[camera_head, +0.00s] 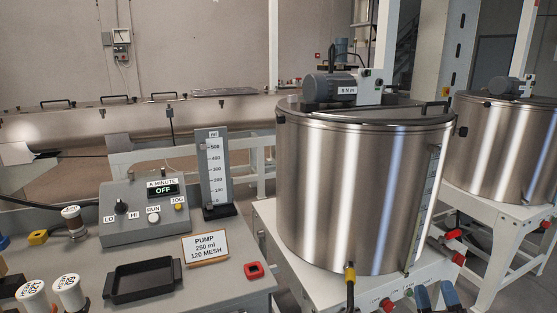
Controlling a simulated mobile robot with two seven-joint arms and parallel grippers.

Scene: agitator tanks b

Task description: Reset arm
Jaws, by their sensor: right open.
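My right gripper (437,297) shows at the bottom edge, right of centre, in the head view. Only its two dark blue fingertips show, apart from each other with a gap between them. It is open, and I see nothing held between the fingertips. It is in front of the lower right part of a large steel tank (345,195), by the white stand's front panel. The rest of the right arm is out of the picture. My left gripper is not in view.
A grey bench at left holds a control box (143,207) reading OFF, a black tray (145,279), a pump sign (205,248), a measuring scale (215,172) and white-topped containers (68,290). A second tank (505,145) stands at right. A yellow-ended hose (350,278) hangs at the near tank.

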